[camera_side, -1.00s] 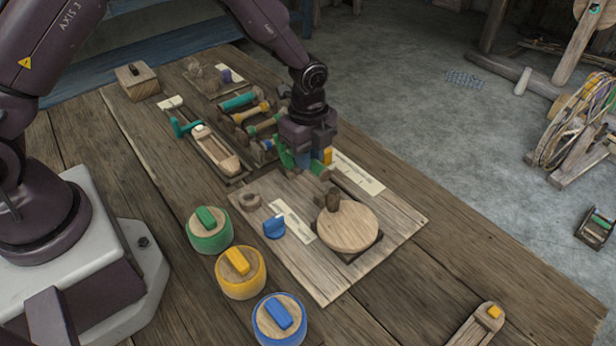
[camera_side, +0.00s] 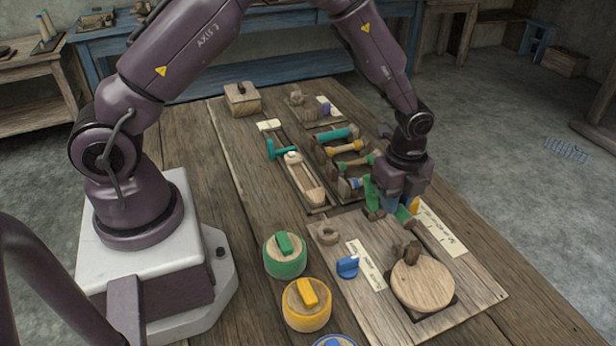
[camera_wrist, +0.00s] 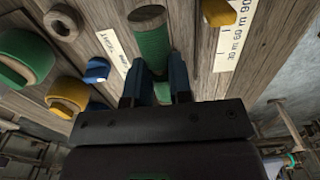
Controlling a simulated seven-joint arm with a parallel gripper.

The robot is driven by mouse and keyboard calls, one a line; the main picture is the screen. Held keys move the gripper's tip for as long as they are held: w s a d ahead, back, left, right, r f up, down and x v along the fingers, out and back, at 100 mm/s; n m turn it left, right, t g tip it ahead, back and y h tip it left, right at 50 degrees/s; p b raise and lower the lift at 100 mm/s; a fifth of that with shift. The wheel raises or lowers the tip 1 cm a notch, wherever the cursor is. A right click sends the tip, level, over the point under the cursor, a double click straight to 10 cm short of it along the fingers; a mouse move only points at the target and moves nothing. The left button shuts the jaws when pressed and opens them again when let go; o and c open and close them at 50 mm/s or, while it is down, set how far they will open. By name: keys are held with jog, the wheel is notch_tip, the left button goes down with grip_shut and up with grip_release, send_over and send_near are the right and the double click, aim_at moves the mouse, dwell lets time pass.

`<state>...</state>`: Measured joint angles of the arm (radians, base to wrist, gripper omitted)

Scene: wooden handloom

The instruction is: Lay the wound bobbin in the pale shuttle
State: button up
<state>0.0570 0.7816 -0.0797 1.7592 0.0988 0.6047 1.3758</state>
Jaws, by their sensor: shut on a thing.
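My gripper (camera_side: 390,203) is shut on a green-wound bobbin (camera_side: 371,193), held near the front end of the bobbin rack and the back edge of the board. In the wrist view the green bobbin (camera_wrist: 152,48) lies between the two blue fingers (camera_wrist: 155,84), its wooden end pointing away from the gripper. The pale shuttle (camera_side: 309,187) is a long, narrow wooden boat in a dark tray, to the left of the rack and of my gripper. A teal handle-like piece (camera_side: 279,149) is at its far end.
The rack (camera_side: 325,160) holds several coloured bobbins between shuttle and gripper. The board (camera_side: 480,285) carries a round wooden disc (camera_side: 422,286) with an upright knob, and a blue piece (camera_side: 347,267). Green (camera_side: 285,257) and yellow (camera_side: 306,306) lidded pots stand in front.

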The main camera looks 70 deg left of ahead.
notch_tip(320, 180, up, 6)
jog(key=shift+f, duration=0.15)
jog(key=s+a+g, duration=0.2)
jog(key=s+a, duration=0.2)
jog(key=a, duration=1)
jog(key=g, duration=0.1)
send_over(301, 180)
jog(key=shift+w+f, duration=0.15)
jog(key=shift+f, duration=1.7)
jog(key=shift+w+f, duration=0.2)
jog(key=shift+f, duration=1.65)
jog(key=shift+w+f, duration=0.15)
jog(key=shift+f, duration=1.7)
jog(key=shift+f, duration=0.15)
jog(key=shift+d+f, duration=0.1)
jog(key=shift+f, duration=0.25)
jog(key=shift+f, duration=0.2)
